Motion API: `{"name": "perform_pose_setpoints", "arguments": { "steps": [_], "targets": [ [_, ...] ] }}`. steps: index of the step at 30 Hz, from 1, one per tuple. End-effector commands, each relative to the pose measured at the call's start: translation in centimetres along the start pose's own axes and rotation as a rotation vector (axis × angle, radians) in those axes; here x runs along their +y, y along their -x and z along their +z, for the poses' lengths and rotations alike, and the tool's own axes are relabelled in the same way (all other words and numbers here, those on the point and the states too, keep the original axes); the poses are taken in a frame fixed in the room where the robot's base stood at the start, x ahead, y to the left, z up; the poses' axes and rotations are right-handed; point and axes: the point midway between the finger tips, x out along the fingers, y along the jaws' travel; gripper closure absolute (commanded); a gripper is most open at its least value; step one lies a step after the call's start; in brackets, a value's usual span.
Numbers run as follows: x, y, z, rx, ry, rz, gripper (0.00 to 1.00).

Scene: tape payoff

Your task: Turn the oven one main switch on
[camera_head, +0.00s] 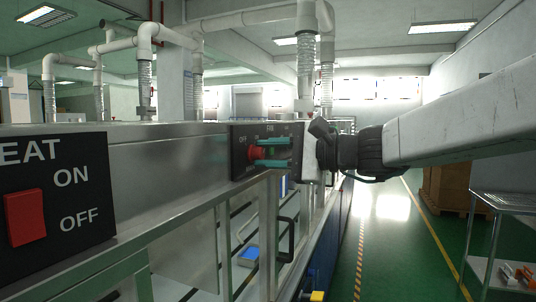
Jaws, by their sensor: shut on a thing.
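A black switch panel (240,150) is on the metal front of the machine, near the middle of the view, with small lettering that includes OFF. A red rotary switch (257,153) sits on it. My gripper (262,153) reaches in from the right, and its two teal fingers are closed around the red switch, one above and one below. The fingers and wrist hide part of the panel and the switch's right side. The switch's exact angle cannot be told.
A nearer black panel (85,205) at left carries a red rocker switch (25,217) marked ON and OFF. A black door handle (286,240) is below my gripper. White pipes (145,45) rise above the machine. The green aisle (400,260) is clear; a metal cart (510,215) stands at right.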

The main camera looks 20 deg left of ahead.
Motion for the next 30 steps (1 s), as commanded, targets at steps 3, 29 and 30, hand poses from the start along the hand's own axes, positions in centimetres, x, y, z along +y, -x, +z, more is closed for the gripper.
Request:
{"name": "perform_pose_setpoints", "arguments": {
  "steps": [3,29,30],
  "targets": [
    [0.13,0.04,-0.16,0.001,-0.042,0.003,0.95],
    [0.09,-0.02,-0.06,-0.004,-0.086,0.004,0.51],
    [0.08,-0.03,-0.05,-0.004,-0.086,0.004,0.51]
  ]
}}
